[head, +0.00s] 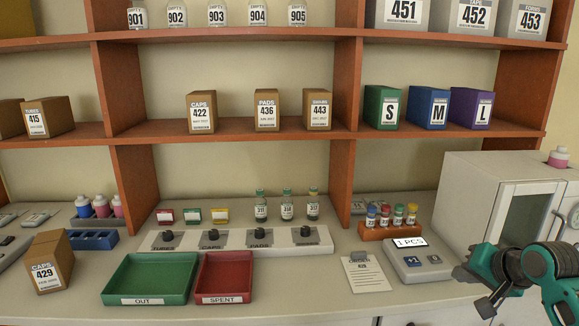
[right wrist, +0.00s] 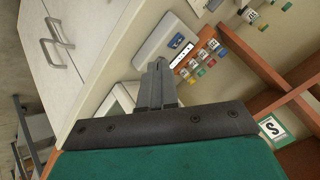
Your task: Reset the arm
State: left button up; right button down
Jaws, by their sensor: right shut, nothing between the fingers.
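My right arm comes in from the right in the head view, teal and dark grey. Its gripper (head: 487,304) is at the front edge of the counter, in front of the counting device (head: 412,262), whose display reads "1 PCS". In the right wrist view the right gripper's fingers (right wrist: 157,75) are together with nothing between them. The counting device (right wrist: 165,40) also shows there beyond the fingertips. My left gripper is in neither view.
A white incubator cabinet (head: 470,200) stands at the right. A clipboard (head: 368,273), a rack of capped vials (head: 390,229), a green OUT tray (head: 118,285), a red SPENT tray (head: 202,280) and a CAPS 429 box (head: 47,265) occupy the counter. Shelves (head: 240,130) rise behind.

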jog(key=s+a+f+n, duration=0.1)
jog(key=s+a+f, duration=0.1)
jog(key=f, duration=0.3)
jog(key=s+a+f+n, duration=0.2)
jog(key=a+f, duration=0.1)
jog(key=f, duration=0.3)
jog(key=s+a+f+n, duration=0.2)
jog(key=s+a+f, duration=0.1)
jog(key=s, duration=0.3)
jog(key=s+a+f+n+t, duration=0.1)
jog(key=s+a+f+n, duration=0.1)
jog(key=s+a+f, duration=0.2)
jog(key=s+a+f+n, duration=0.2)
jog(key=s+a, duration=0.3)
jog(key=s, duration=0.5)
jog(key=shift+s+a+f+n+t, duration=0.15)
jog(key=shift+a+f+n+t, duration=0.2)
jog(key=shift+f, duration=0.5)
jog(key=shift+d, duration=0.1)
